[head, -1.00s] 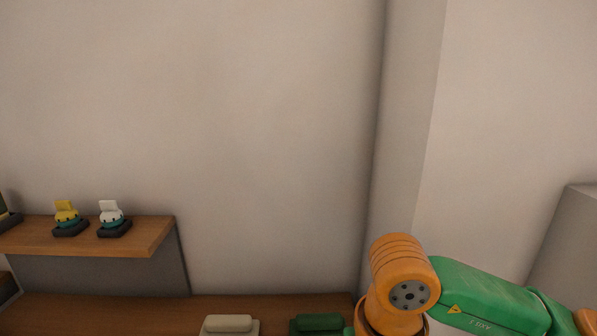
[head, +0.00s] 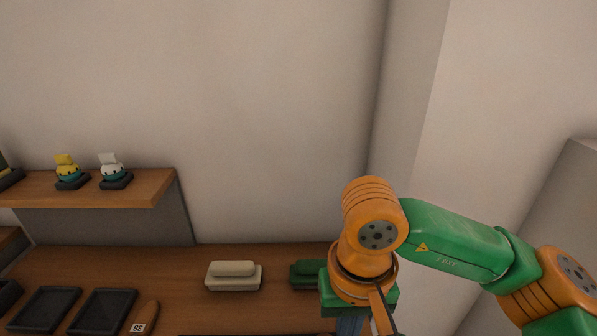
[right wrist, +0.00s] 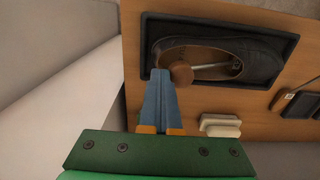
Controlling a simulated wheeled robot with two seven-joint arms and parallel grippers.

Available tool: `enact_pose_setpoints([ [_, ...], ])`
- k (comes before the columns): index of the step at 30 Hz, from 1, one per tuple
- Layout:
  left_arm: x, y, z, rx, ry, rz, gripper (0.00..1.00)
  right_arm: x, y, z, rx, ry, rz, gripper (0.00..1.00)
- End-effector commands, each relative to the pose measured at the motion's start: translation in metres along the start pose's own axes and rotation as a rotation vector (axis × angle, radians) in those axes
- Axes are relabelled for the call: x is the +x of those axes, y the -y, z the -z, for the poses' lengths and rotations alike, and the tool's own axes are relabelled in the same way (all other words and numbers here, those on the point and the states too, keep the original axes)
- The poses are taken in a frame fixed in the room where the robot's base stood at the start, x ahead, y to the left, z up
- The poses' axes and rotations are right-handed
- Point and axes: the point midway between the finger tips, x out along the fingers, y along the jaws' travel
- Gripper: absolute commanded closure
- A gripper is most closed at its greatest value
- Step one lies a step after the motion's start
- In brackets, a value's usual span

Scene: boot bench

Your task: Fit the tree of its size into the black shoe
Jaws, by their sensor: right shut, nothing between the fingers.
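In the right wrist view the black shoe (right wrist: 258,62) lies in a black tray (right wrist: 291,45). A shoe tree with a round brown knob (right wrist: 181,73) and a metal rod (right wrist: 214,66) lies within the shoe's opening; its front end is hidden inside. My right gripper (right wrist: 161,76) is shut and empty, its blue fingertips beside the knob; I cannot tell whether they touch. In the head view a wooden piece with a white number label (head: 144,318) lies on the bench at lower left, cut by the frame. My left gripper is not in view.
The wooden bench (head: 190,300) holds two dark empty trays (head: 45,309) (head: 103,312), a cream block (head: 233,275) and a green block (head: 306,274) near the back. A raised shelf (head: 130,190) carries two small figures (head: 68,172) (head: 113,171). Walls stand behind and right.

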Motion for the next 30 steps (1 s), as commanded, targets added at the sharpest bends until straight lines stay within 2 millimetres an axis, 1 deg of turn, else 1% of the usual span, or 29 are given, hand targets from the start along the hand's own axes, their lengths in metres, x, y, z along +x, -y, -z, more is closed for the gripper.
enact_pose_setpoints([
  [5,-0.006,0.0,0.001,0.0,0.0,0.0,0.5,-0.007,-0.002,0.0,0.0,0.0,0.0,1.0],
  [24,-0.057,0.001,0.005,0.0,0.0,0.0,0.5,-0.079,-0.019,0.0,0.0,0.0,0.0,1.0],
  [26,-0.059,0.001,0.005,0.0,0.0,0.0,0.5,-0.082,-0.02,0.0,0.0,0.0,0.0,1.0],
  [30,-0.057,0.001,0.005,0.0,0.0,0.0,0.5,-0.08,-0.021,0.0,0.0,0.001,0.0,1.0],
])
